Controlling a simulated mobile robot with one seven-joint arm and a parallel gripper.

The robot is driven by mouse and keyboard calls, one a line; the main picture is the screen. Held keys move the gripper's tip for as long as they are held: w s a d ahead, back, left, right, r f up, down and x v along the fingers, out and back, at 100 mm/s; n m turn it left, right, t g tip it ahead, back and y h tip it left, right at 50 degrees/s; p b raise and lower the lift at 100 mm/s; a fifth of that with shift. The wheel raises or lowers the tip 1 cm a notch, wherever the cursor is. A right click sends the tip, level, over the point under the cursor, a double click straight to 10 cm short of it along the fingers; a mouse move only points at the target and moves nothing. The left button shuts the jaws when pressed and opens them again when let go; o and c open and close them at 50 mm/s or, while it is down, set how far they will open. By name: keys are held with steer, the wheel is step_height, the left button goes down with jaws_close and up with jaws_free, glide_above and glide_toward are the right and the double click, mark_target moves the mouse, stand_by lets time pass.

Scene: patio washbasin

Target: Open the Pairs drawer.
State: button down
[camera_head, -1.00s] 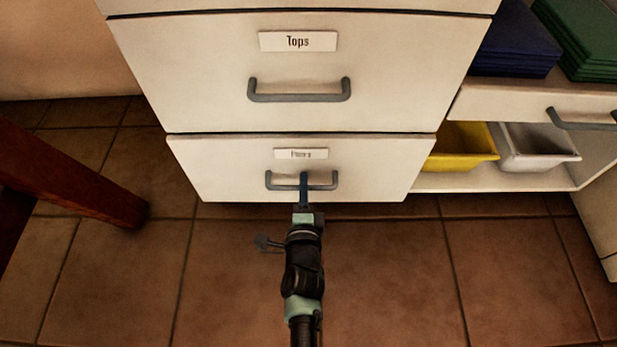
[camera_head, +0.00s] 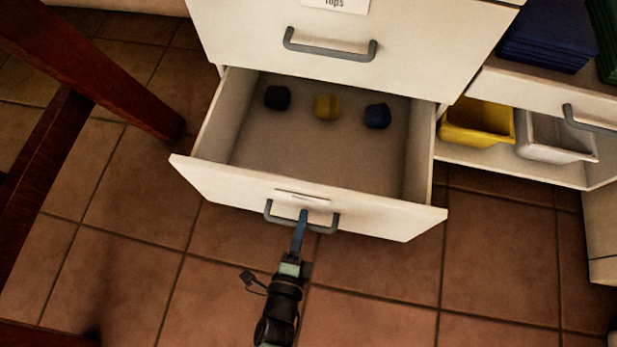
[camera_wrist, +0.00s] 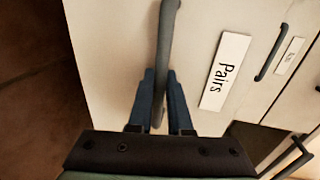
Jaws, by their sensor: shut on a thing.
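The Pairs drawer (camera_head: 330,150) is the lowest drawer of the white cabinet. It stands pulled well out, with its inside in view. Its "Pairs" label (camera_wrist: 226,71) reads clearly in the wrist view. My gripper (camera_head: 302,218) is shut on the handle, with one blue finger on each side of the bar.
The Tops drawer (camera_head: 400,45) above is shut. A reddish wooden leg (camera_head: 110,75) stands close on the left. A yellow bin (camera_head: 475,125) and a white bin (camera_head: 555,140) sit on a low shelf at right. Tiled floor (camera_head: 380,310) is clear in front.

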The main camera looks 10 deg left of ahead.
steer(key=f+v, duration=0.1)
steer(key=v, duration=0.5)
steer(key=shift+s, duration=0.4)
steer(key=c, duration=0.8)
jaws_free()
steer(key=shift+f, duration=0.1)
steer(key=shift+c, duration=0.2)
steer(key=shift+s, duration=0.1)
steer(key=p+v, duration=0.4)
steer(key=v, duration=0.8)
steer(key=shift+s, duration=0.4)
